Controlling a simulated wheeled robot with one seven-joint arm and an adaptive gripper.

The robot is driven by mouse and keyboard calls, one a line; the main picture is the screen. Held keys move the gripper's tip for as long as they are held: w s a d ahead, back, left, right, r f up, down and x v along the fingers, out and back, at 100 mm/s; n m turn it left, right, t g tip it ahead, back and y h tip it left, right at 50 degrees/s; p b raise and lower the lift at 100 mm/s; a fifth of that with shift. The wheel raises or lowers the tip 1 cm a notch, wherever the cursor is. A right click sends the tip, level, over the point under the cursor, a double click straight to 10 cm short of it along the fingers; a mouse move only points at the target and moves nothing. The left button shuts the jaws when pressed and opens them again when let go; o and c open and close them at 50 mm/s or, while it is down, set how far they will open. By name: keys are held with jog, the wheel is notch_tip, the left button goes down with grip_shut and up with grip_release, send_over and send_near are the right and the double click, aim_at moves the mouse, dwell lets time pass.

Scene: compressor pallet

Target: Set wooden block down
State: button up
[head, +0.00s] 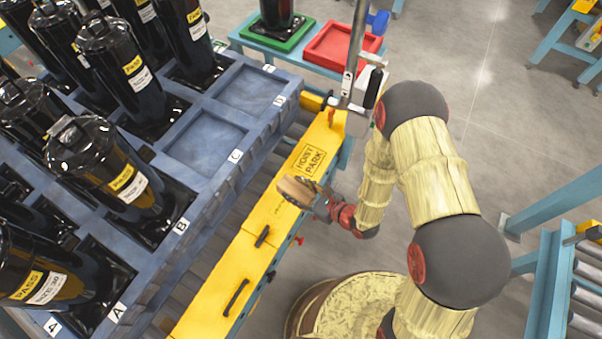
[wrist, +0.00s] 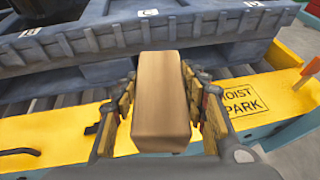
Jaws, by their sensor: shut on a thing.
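The wooden block (wrist: 160,105) is a plain light-brown bar held between the fingers of my gripper (wrist: 160,110) in the wrist view. In the head view, the block (head: 298,191) is over the yellow beam, just below the "HOIST PARK" marking, with my gripper (head: 318,203) shut on it from the right. The yellow beam (head: 255,225) runs along the side of the blue pallet. I cannot tell whether the block touches the beam or hangs above it.
The blue pallet (head: 215,205) holds several black compressors (head: 105,165) on the left; two of its pockets are empty. A hoist post (head: 355,60) stands at the beam's far end. Black handles (head: 236,297) lie along the beam. A red tray (head: 342,47) and green tray (head: 290,38) are behind.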

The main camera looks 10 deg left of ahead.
jog(key=s+a+f+n+g+y, duration=0.1)
jog(key=s+a+f+n+g, duration=0.1)
jog(key=s+a, duration=0.4)
jog(key=w+f+b, duration=0.1)
jog(key=w+f, duration=0.2)
jog(key=w, duration=0.1)
jog(key=w+f+b, duration=0.2)
jog(key=w+f, duration=0.1)
jog(key=w, duration=0.1)
jog(key=w+f+b, duration=0.2)
jog(key=w+f, duration=0.1)
jog(key=w, duration=0.1)
jog(key=shift+d+f, duration=0.3)
jog(key=shift+f, duration=0.1)
jog(key=f+b, duration=0.2)
jog(key=f, duration=0.1)
jog(key=shift+w+f, duration=0.2)
jog(key=shift+f, duration=0.1)
jog(key=shift+r, duration=0.1)
